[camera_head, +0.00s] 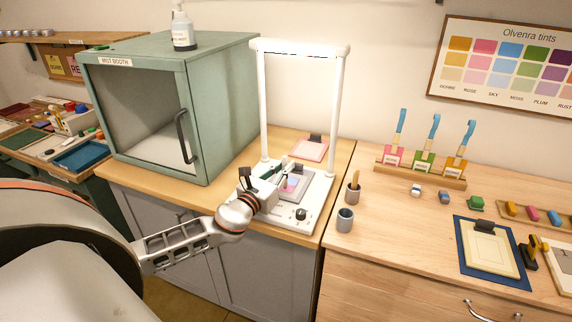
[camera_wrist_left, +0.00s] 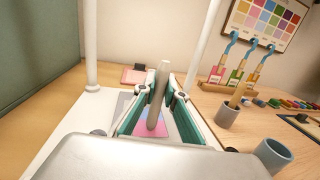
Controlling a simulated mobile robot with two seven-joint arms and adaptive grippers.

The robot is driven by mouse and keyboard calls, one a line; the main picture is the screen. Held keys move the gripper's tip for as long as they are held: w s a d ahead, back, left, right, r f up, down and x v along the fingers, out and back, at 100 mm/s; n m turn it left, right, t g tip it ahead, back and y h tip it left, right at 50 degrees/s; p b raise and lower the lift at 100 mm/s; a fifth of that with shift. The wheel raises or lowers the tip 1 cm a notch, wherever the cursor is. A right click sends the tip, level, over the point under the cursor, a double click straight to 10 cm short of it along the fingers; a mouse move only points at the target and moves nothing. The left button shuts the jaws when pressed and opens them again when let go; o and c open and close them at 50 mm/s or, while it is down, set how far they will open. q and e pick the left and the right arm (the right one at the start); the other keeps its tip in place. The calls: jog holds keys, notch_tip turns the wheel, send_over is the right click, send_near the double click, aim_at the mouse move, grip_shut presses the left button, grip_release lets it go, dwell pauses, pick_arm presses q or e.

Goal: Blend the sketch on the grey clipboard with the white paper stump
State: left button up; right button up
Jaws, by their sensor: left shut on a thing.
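My left gripper (camera_head: 277,180) is over the white stand's base. In the left wrist view my left gripper (camera_wrist_left: 156,100) is shut on a pale, upright stick, which looks like the white paper stump (camera_wrist_left: 157,92). The sketch (camera_head: 293,185), pink and violet, lies flat beneath the fingers and also shows in the left wrist view (camera_wrist_left: 166,124). The grey clipboard (camera_wrist_left: 122,104) under it is partly hidden by the fingers. I cannot tell whether the stump's tip touches the sketch. My right gripper is not in view.
The white stand (camera_head: 320,188) has two posts and a top bar (camera_head: 300,48) around the work area. A green booth (camera_head: 222,100) stands left. A pink clipboard (camera_head: 310,149) lies behind. Grey cups (camera_head: 345,220) and a blue-backed clipboard (camera_head: 468,262) are right.

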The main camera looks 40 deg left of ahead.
pick_arm(q)
jog(key=shift+s+f, duration=0.1)
jog(key=shift+s, duration=0.05)
jog(key=shift+s+d+p, duration=0.25)
jog(key=shift+s+p, duration=0.05)
jog(key=shift+s, duration=0.55)
jog(key=shift+r, duration=0.2)
jog(key=shift+w+a+f, duration=0.1)
jog(key=shift+w+a, duration=0.15)
jog(key=shift+w, duration=0.8)
jog(key=shift+w+a, duration=0.25)
jog(key=shift+w, duration=0.8)
jog(key=shift+w+a+f, duration=0.1)
jog(key=shift+w+a, duration=0.15)
jog(key=shift+w, duration=0.8)
jog(key=shift+s+a+b, duration=0.25)
jog(key=shift+a+b, duration=0.3)
jog(key=shift+a, duration=0.45)
jog(key=shift+s+d+r+p, duration=0.1)
jog(key=shift+s+d+p, duration=0.1)
jog(key=shift+s, duration=0.3)
jog(key=shift+s+d+p, duration=0.1)
jog(key=shift+s+p, duration=0.1)
jog(key=shift+s, duration=0.45)
jog(key=shift+s, duration=0.1)
